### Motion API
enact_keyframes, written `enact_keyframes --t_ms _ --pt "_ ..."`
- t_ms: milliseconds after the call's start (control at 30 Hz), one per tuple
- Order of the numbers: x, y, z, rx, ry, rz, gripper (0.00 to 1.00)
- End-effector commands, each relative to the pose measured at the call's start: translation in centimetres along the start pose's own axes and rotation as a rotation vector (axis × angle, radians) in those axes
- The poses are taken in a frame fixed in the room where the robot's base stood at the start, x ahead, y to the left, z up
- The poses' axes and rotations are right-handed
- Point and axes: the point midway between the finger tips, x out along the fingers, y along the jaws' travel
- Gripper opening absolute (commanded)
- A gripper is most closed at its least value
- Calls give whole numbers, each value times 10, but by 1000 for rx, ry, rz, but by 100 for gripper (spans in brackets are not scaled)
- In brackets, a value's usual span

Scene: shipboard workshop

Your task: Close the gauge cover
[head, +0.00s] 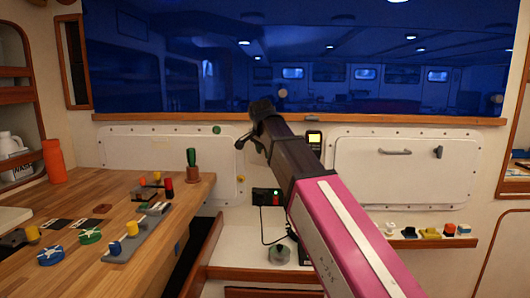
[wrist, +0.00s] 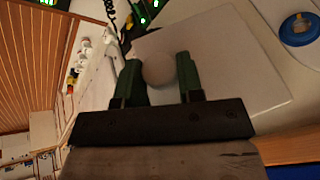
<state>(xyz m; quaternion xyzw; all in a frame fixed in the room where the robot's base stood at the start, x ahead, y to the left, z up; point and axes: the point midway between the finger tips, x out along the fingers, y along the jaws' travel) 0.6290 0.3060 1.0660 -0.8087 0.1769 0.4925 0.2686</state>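My gripper (head: 250,125) is at the far end of my raised arm, in front of the dark blue window and above the wall ledge. In the wrist view its two green fingers (wrist: 160,82) stand apart with a clear gap. No part is clearly recognisable as the gauge cover. A white wall panel with a handle (head: 367,180) is flat against the wall at right, and another white panel (head: 140,148) is at left.
A wooden bench (head: 190,190) at left carries coloured knobs, discs and an orange bottle (head: 54,160). A black box with lights (head: 268,197) stands below my gripper near a grey round object (head: 279,253). A small shelf (head: 432,243) at right holds several small items.

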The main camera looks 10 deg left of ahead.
Motion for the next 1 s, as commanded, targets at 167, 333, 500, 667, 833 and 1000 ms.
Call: enact_keyframes --t_ms 167,333,500,667,833,1000 --pt "0 0 0 -2 -1 0 11" --pt "1 1 -4 -27 -8 -10 11" --pt "5 4 -14 -98 -31 -39 11" --pt "10 4 -29 -200 -61 -83 11" --pt "17 4 -45 -321 -95 -132 11" --pt "24 1 -58 -429 -127 -177 11"
